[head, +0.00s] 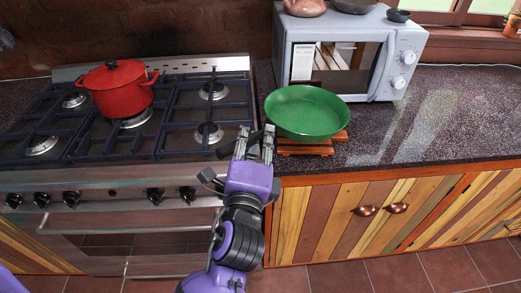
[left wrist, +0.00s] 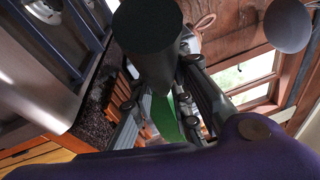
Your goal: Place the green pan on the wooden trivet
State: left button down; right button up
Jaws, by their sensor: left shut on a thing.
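The green pan (head: 306,112) is over the wooden trivet (head: 305,149) on the counter, right of the stove. The trivet shows below the pan's front and right edges; the pan hides the rest. I cannot tell whether the pan touches it. My left gripper (head: 255,146) is shut on the pan's dark handle, at the pan's left front. In the left wrist view the handle (left wrist: 147,42) points toward the camera, and a strip of the green pan (left wrist: 163,117) shows between the fingers. My right gripper is not in view.
A grey microwave (head: 385,63) stands right behind the pan, with a kettle (head: 305,7) and dark dishes on top. A red pot (head: 118,90) sits on the stove (head: 180,125) at left. The counter (head: 450,115) is clear at right.

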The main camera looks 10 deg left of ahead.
pick_arm(q)
jog(key=w+f, duration=0.1)
jog(key=f, duration=0.1)
jog(key=w+f, duration=0.2)
jog(key=shift+b, duration=0.4)
jog(key=f+b, duration=0.1)
jog(key=f, duration=0.2)
jog(key=shift+w+f, duration=0.15)
jog(key=shift+w, duration=0.05)
jog(key=c, duration=1.6)
grip_release()
jog(key=shift+f, duration=0.15)
jog(key=shift+c, duration=0.2)
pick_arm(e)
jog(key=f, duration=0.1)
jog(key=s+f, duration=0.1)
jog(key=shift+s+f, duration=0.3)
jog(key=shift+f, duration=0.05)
pick_arm(q)
jog(key=shift+s, duration=0.1)
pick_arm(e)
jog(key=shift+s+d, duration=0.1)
